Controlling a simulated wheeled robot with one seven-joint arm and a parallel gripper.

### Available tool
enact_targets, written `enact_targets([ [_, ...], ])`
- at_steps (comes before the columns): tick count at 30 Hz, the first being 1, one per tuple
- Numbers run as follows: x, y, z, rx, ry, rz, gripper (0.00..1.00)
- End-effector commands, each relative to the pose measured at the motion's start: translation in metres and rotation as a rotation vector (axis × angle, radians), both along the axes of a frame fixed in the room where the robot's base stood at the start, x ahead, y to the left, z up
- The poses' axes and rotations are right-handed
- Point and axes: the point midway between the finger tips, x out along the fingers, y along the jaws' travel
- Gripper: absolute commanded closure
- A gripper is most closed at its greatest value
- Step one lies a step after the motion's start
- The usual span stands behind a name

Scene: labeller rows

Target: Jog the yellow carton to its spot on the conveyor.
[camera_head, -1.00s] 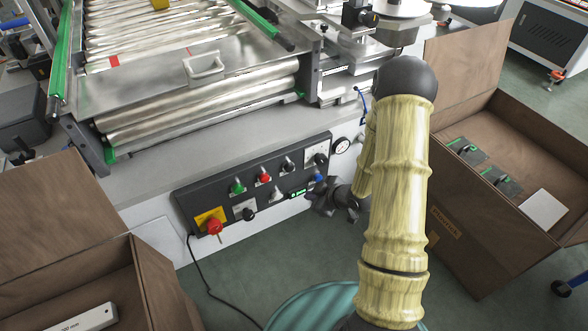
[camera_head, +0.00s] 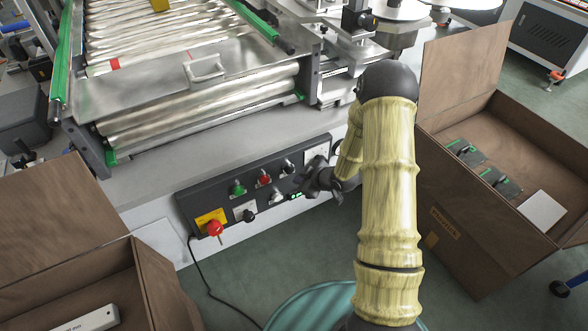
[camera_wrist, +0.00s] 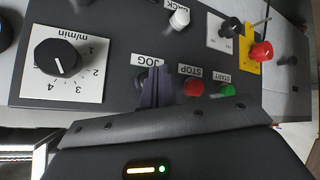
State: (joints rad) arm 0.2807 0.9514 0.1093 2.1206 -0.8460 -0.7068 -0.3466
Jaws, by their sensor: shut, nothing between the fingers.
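The yellow carton (camera_head: 160,5) shows only in part at the top edge of the head view, on the conveyor rollers (camera_head: 150,30). My gripper (camera_head: 310,180) is at the control panel (camera_head: 190,200), shut and empty. In the wrist view its fingertips (camera_wrist: 155,88) are in front of the button under the JOG label (camera_wrist: 141,60) and mostly hide it. I cannot tell whether they touch it. The red STOP button (camera_wrist: 193,88) and green START button (camera_wrist: 226,91) are just right of the fingers.
A white button (camera_wrist: 180,18) beside the BACK label and a black speed knob (camera_wrist: 57,57) are close by. A red knob on a yellow plate (camera_head: 214,228) is at the panel's left end. Open brown boxes stand at left (camera_head: 160,290) and right (camera_head: 460,225).

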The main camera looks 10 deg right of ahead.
Motion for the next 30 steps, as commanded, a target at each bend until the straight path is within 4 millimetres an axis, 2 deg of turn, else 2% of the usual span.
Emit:
enact_targets([
  [6,0.0125,0.0056,0.0006,0.000,-0.001,0.002,1.00],
  [14,0.0129,0.0097,0.0003,0.001,-0.001,0.009,1.00],
  [30,0.0131,0.0001,0.0004,0.000,-0.001,-0.008,1.00],
])
